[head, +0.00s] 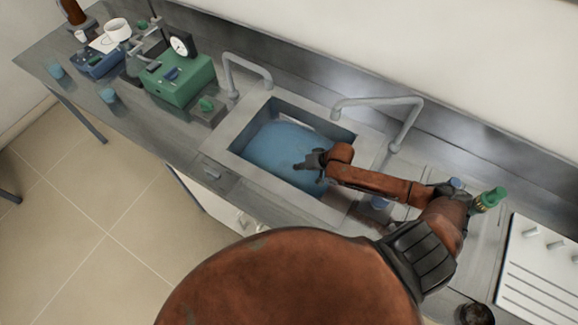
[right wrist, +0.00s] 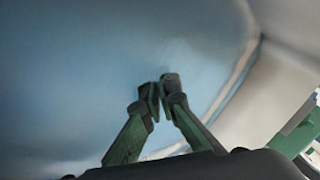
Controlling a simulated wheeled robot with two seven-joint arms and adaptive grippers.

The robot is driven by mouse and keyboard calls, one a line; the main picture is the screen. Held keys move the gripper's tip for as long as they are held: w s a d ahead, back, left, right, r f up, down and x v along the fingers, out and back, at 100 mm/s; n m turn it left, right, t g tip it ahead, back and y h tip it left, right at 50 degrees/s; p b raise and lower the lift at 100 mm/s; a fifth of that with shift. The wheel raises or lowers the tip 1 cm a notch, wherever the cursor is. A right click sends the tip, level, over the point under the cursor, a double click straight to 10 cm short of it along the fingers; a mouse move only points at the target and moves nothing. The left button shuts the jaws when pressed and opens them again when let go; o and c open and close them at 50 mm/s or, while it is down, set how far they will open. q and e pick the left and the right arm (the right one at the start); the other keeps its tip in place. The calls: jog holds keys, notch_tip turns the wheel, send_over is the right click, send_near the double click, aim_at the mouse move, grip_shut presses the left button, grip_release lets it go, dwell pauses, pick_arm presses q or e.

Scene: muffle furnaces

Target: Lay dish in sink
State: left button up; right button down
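The sink (head: 233,148) is a rectangular metal basin set in the counter, with a blue rounded inner surface. My right gripper (head: 303,165) reaches in from the right and is over the basin. In the right wrist view its green and black fingers (right wrist: 161,95) come together at the tips, with no held object visible between them. Blue sink surface (right wrist: 90,70) fills most of that view beyond the fingers. I cannot pick out a dish as a separate thing in either view. My left gripper is not in view.
Two curved taps stand behind the sink, one at its back left (head: 247,70) and one at the right (head: 385,102). A green box with a dial (head: 178,82) stands left of the sink. A white board (head: 540,265) lies at the far right.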

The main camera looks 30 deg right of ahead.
aim_at(287, 166)
jog(key=w+a, duration=0.2)
jog(key=w, duration=0.1)
jog(key=shift+w+a, duration=0.15)
jog(key=shift+a, duration=0.05)
jog(key=shift+f, duration=0.65)
jog(key=shift+s+d+r, duration=0.1)
jog(key=shift+s+d, duration=0.05)
jog(key=shift+s, duration=0.05)
jog(key=c, duration=2.4)
grip_release()
jog(key=p+v, duration=0.1)
jog(key=v, duration=1.1)
jog(key=shift+p, duration=0.35)
jog(key=shift+w, duration=0.1)
